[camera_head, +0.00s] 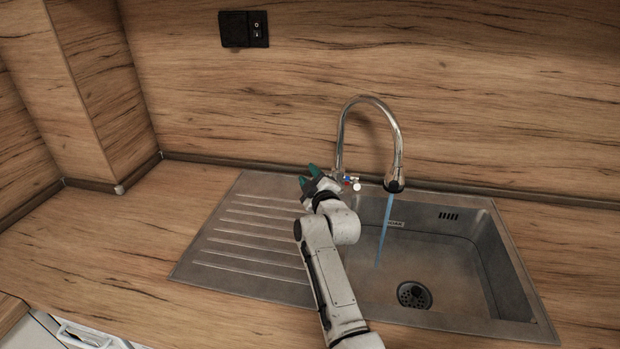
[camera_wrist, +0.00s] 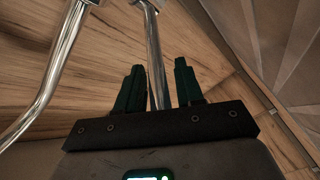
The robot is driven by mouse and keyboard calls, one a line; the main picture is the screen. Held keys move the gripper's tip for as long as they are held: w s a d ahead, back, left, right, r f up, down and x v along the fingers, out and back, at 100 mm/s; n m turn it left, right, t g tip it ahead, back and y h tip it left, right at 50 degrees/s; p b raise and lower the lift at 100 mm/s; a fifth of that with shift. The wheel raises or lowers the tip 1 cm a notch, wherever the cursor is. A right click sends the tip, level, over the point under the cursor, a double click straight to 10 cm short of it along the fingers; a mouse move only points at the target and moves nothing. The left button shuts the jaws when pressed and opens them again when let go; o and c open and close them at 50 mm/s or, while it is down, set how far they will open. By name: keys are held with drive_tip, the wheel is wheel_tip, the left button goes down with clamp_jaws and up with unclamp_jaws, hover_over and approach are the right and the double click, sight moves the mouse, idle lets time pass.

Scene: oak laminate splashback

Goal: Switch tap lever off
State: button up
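The chrome tap (camera_head: 341,135) has a tall curved spout, and a blue stream of water (camera_head: 384,232) runs from it into the sink. At the tap's base is a small fitting with red and blue marks (camera_head: 350,181), partly next to my gripper; the lever's shape is hard to make out. My gripper (camera_head: 308,177) is just left of the tap base, its green fingers apart. In the wrist view, a straight chrome rod (camera_wrist: 155,55) shows between the fingers of my gripper (camera_wrist: 160,75); I cannot tell whether it is the lever or whether they touch it.
The steel sink (camera_head: 500,262) has a ribbed drainboard (camera_head: 255,238) at left and a drain (camera_head: 414,294) in its basin. A black socket and switch (camera_head: 243,29) are on the wooden splashback. The wooden counter (camera_head: 120,235) is clear at left. A curved chrome pipe (camera_wrist: 45,80) is left in the wrist view.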

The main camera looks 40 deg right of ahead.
clamp_jaws()
